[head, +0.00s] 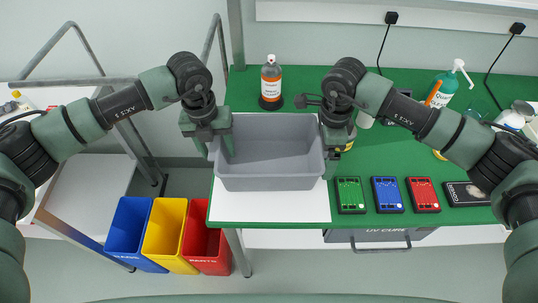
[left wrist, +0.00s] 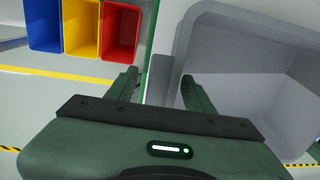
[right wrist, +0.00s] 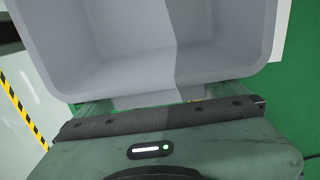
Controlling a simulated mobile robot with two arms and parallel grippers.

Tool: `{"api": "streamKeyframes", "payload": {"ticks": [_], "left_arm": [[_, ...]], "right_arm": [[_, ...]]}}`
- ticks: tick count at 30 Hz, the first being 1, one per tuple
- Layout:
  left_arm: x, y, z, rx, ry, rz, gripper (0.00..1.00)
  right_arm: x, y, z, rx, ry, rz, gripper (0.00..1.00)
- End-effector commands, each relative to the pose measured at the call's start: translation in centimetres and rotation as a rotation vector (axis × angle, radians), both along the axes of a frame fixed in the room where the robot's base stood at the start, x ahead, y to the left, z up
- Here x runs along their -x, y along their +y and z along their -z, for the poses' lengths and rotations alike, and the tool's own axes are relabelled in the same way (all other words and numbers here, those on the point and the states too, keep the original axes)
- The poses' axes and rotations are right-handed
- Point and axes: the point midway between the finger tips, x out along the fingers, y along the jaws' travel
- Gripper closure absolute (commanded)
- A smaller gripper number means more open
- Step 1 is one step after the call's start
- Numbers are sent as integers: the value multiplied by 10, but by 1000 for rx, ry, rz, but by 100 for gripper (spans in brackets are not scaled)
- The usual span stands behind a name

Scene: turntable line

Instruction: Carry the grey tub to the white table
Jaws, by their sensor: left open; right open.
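The grey tub (head: 268,183) sits empty on the green bench, partly over a white sheet (head: 300,207). It also shows in the left wrist view (left wrist: 250,60) and the right wrist view (right wrist: 110,75). My left gripper (head: 215,146) is open at the tub's left wall, one finger inside and one outside. In the left wrist view its fingers (left wrist: 158,88) are apart. My right gripper (head: 337,142) is open close to the tub's right wall; its fingertips are mostly hidden there. A white table surface (head: 95,188) shows at the far left, partly behind my left arm.
Blue (head: 128,232), yellow (head: 165,235) and red (head: 206,250) bins stand on the floor left of the bench. An orange-labelled bottle (head: 271,82) stands behind the tub. Green (head: 350,194), blue (head: 387,194) and red (head: 423,194) devices lie to its right. Metal rails (head: 75,82) cross the left.

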Motion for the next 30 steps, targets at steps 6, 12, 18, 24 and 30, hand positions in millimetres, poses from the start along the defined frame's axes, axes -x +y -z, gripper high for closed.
{"api": "streamKeyframes", "payload": {"ticks": [6, 12, 18, 24, 30], "left_arm": [[0, 0, 1, 0, 0, 0, 47], [0, 0, 0, 1, 0, 0, 92], [0, 0, 0, 1, 0, 0, 100], [0, 0, -2, 1, -1, 0, 100], [0, 0, -14, 1, -1, 0, 100]], "right_arm": [[0, 0, 1, 0, 0, -1, 0], [0, 0, 0, 0, 0, -1, 44], [0, 0, 0, 0, -1, -1, 76], [0, 0, -2, 0, -2, -1, 76], [0, 0, -14, 0, -2, -1, 76]]}}
